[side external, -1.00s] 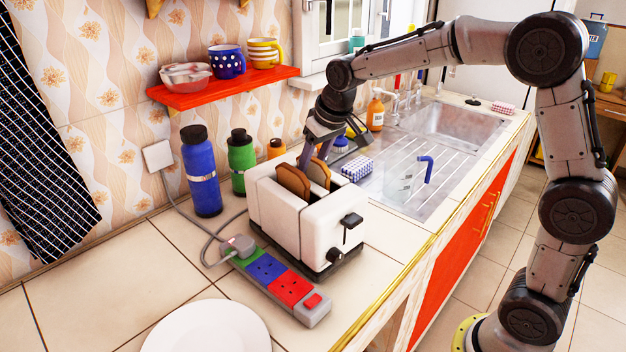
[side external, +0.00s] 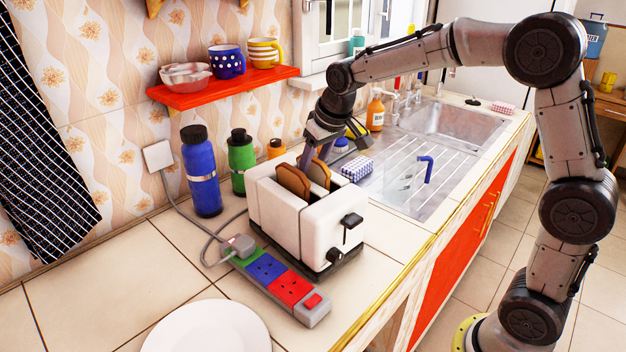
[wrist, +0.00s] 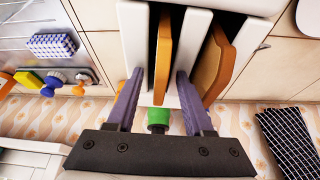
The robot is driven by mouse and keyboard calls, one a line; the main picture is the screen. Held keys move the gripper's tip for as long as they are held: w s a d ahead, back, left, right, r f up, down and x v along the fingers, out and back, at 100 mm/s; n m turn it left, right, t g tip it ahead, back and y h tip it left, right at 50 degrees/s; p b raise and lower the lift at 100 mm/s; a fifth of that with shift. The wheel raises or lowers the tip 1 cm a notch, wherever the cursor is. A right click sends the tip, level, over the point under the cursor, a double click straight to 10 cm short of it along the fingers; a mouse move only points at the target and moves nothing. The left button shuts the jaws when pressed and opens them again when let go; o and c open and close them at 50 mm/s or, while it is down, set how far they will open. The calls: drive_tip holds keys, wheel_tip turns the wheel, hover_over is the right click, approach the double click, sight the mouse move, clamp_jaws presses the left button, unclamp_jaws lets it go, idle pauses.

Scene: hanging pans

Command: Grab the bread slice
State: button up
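The white toaster (side external: 299,222) stands on the counter with two brown bread slices sticking up from its slots. The nearer slice (side external: 293,181) and the farther slice (side external: 319,173) both show in the side view. In the wrist view, one slice (wrist: 164,55) lies between my two purple fingers, and the other slice (wrist: 214,65) lies to the right of the right finger. My gripper (wrist: 160,78) is open, its fingertips pointing down at the toaster top, one on each side of the middle slice. Gaps show between the fingers and that slice. Finger depth is hard to tell.
A blue bottle (side external: 201,172) and a green bottle (side external: 241,160) stand behind the toaster. A power strip (side external: 282,280) and a white plate (side external: 207,328) are in front. A red shelf (side external: 224,85) hangs above. The sink (side external: 450,131) is to the right.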

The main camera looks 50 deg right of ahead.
clamp_jaws()
drive_tip(key=shift+r, duration=0.15)
